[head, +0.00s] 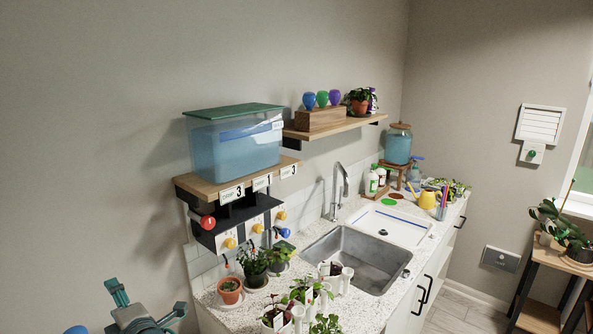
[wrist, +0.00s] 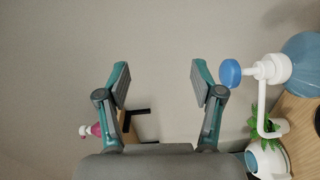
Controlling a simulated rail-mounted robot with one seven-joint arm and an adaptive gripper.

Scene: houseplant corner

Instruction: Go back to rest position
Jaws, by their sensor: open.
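My gripper (head: 150,302) is at the lower left of the head view, in front of the bare wall and left of the counter. It is open and empty. In the wrist view my gripper (wrist: 160,82) has its two teal and grey fingers spread wide, with only plain wall between the tips. Nothing is held or touched by the fingers that I can see. A blue round knob on a white stem (wrist: 229,72) shows just right of the right finger; I cannot tell how far away it is.
The counter (head: 240,318) holds potted plants and a sink (head: 360,258). A shelf with a blue water tank (head: 235,145) and coloured knobs is above it. In the wrist view a potted plant (wrist: 262,155) and a wooden surface (wrist: 300,125) are at the right.

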